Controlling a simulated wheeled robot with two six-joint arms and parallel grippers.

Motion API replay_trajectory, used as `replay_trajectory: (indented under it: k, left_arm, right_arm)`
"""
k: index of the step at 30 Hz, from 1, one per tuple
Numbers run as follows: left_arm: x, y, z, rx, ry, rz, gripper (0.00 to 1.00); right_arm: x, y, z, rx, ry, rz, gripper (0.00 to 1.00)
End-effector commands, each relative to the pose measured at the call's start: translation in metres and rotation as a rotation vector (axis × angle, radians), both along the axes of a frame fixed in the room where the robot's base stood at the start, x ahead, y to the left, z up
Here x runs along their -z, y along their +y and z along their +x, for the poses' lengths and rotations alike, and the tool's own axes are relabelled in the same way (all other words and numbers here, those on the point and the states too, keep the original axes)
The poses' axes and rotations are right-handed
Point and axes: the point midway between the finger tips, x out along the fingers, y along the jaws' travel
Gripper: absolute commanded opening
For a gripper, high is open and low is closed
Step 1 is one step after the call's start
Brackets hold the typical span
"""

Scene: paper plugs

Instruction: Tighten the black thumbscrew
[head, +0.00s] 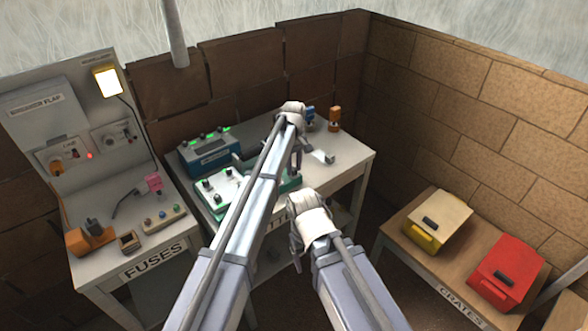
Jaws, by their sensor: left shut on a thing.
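A white-topped green device (222,187) with several dark knobs lies on the middle table, partly hidden behind my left arm. I cannot tell which dark part is the black thumbscrew. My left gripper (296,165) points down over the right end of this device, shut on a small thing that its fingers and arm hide. My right gripper (296,240) is lower, in front of the table's front edge. Its fingers are mostly hidden behind its wrist, so I cannot see its opening.
A blue box (210,150) with green lights stands behind the green device. An orange-brown item (334,118) stands at the back right. The fuses bench (80,207) is at left. A yellow crate (424,235) and a red crate (507,272) are at right. The table's right part is mostly clear.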

Motion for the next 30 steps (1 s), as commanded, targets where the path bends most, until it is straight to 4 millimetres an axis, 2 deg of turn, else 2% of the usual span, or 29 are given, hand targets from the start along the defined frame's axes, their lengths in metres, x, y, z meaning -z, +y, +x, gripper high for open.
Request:
replay_trajectory:
  k: [8, 18, 30]
  left_arm:
    - [0.0, -0.0001, -0.0001, 0.007, 0.0, 0.0, 0.0]
    - [0.0, -0.0001, -0.0002, 0.29, 0.0, 0.0, 0.0]
    - [0.0, -0.0001, -0.0001, 0.303, 0.0, 0.0, 0.0]
  right_arm:
    - [0.0, 0.0, 0.0, 0.0, 0.0, 0.0, 0.74]
    - [0.0, 0.0, 0.0, 0.0, 0.0, 0.0, 0.74]
    - [0.0, 0.0, 0.0, 0.0, 0.0, 0.0, 0.74]
